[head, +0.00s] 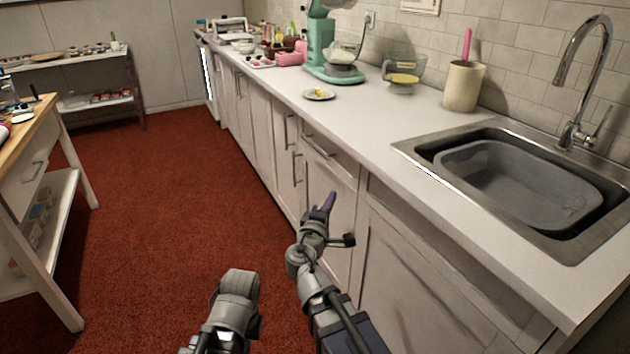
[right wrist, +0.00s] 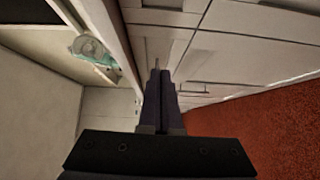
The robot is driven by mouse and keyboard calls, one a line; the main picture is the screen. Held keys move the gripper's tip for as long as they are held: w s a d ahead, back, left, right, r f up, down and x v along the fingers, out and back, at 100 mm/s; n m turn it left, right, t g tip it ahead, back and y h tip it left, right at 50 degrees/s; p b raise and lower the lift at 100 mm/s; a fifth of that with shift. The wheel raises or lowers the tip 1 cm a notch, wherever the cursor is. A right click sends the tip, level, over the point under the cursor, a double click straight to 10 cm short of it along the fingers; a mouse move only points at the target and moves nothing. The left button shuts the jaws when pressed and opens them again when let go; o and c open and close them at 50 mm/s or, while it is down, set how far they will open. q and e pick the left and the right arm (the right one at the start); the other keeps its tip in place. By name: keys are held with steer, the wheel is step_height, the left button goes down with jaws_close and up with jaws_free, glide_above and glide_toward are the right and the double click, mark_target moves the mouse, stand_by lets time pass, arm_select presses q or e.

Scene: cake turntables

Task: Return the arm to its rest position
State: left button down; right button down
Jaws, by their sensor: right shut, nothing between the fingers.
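My right gripper (head: 328,202) is in front of the lower cabinets (head: 330,225), below the counter's front edge, with its dark fingers together. In the right wrist view my right gripper (right wrist: 157,75) is shut, with nothing between the fingers. It points along the cabinet fronts, and I cannot tell whether it touches them. Part of my left arm (head: 235,300) shows low in the head view over the red floor, but its gripper is not visible.
The counter (head: 370,125) runs along the right, with a sink (head: 500,175), a plate (head: 319,94), a green mixer (head: 325,50) and a utensil crock (head: 463,87). A wooden table (head: 30,125) stands at the left. Red floor (head: 180,190) between them is clear.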

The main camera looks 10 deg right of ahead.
steer(key=s+a+f+m+g+y, duration=0.2)
steer(key=s+f+m+g, duration=0.65)
steer(key=f, duration=0.65)
steer(key=s+a+f+g+y, duration=0.3)
steer(key=s+a, duration=0.3)
steer(key=s, duration=0.1)
steer(key=s+a+f+g+y, duration=0.3)
steer(key=s+a+f+g, duration=0.15)
steer(key=s, duration=0.25)
step_height(320, 180, up, 31)
steer(key=a+p, duration=0.1)
steer(key=p, duration=2.9)
steer(key=shift+s+a+n+t, duration=0.15)
steer(key=shift+s+n+t, duration=0.15)
steer(key=shift+n, duration=0.05)
